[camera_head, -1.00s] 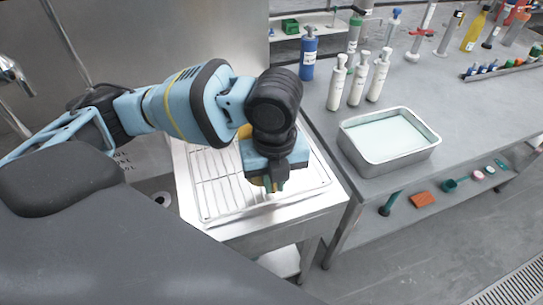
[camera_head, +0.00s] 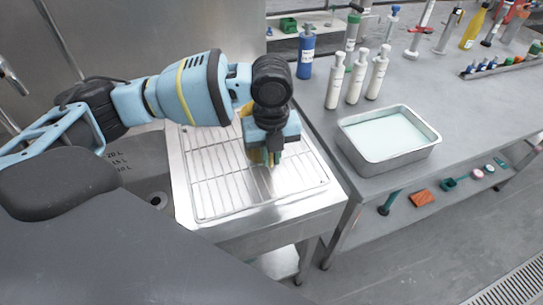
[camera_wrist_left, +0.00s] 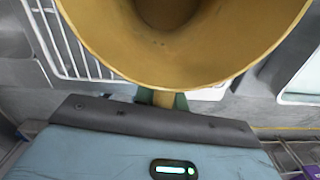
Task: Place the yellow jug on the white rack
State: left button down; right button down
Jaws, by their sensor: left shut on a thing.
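The yellow jug (camera_wrist_left: 185,70) fills the top of the left wrist view, its wide open mouth facing the camera and its inside empty. In the head view only a small yellow part of the jug (camera_head: 246,110) shows behind my wrist. My left gripper (camera_head: 272,158) is shut on the jug, at a narrow yellow part below the rim (camera_wrist_left: 163,98). The white rack (camera_head: 215,182) is a wire grid on the steel drainboard. The gripper and jug are over the rack's right half. I cannot tell whether the jug touches the rack. My right gripper is not in view.
A sink basin (camera_head: 140,172) lies left of the rack. To the right, a grey table holds a metal tray of pale liquid (camera_head: 390,138), white pump bottles (camera_head: 356,78) and a blue bottle (camera_head: 306,52). Much of the rack's left half is clear.

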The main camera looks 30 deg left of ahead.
pick_arm(q)
jog(key=shift+f, duration=0.4)
jog(key=shift+f, duration=0.1)
jog(key=c, duration=1.5)
grip_release()
jog(key=shift+o, duration=0.2)
notch_tip(320, 180, up, 12)
jog(key=shift+s+r+p, duration=0.1)
jog(key=shift+p, duration=0.5)
